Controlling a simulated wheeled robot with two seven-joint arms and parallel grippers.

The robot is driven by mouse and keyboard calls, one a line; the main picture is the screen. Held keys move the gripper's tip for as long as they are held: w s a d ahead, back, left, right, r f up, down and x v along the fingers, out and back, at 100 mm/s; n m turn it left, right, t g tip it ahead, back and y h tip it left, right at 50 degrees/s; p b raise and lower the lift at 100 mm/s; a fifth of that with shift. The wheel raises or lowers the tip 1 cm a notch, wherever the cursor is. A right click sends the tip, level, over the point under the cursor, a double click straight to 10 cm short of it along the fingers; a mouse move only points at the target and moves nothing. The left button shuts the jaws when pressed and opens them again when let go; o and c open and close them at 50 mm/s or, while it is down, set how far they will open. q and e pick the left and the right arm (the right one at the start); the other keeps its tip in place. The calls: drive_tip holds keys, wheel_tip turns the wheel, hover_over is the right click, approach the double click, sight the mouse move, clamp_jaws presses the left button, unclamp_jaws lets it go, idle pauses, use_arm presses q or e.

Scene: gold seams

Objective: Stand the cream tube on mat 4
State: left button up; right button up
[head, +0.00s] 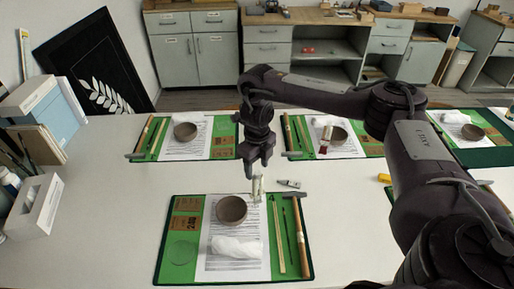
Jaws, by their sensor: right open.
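A small cream tube (257,188) appears upright at the back edge of the front green mat (178,225), right of a brown bowl. My right gripper (256,171) is open and points down just above the tube; its fingertips are close to the tube's top, and I cannot tell if they touch it. More green mats lie behind: back left (224,135), back middle (350,150) and back right (490,157). My left gripper is not in view.
The brown bowl (231,209), white cloth (238,246) and wooden rod (299,235) lie on the front mat. A small grey-white tube (289,183) lies behind it. A red-tipped bottle (325,138) is on the back middle mat.

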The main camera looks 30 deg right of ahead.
wheel_tip(320, 180, up, 6)
drive_tip(key=shift+p, duration=0.7)
